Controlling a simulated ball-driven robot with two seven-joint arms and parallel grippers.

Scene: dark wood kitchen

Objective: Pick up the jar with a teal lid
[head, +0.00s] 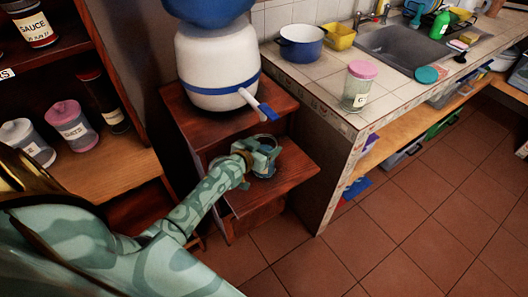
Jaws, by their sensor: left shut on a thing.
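My left gripper (264,158) is over the small wooden side shelf, below the white water dispenser. It is shut on a small round thing, apparently the jar (264,173). The fingers hide most of it, and I cannot make out its lid clearly or tell whether it touches the shelf. My right gripper does not show.
The wooden stand (296,166) holds the blue-and-white dispenser (212,65) above my gripper. A pink-lidded jar (358,86) stands near the counter (320,93) corner. More jars (72,125) fill the left shelves. The tiled floor (380,245) is clear.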

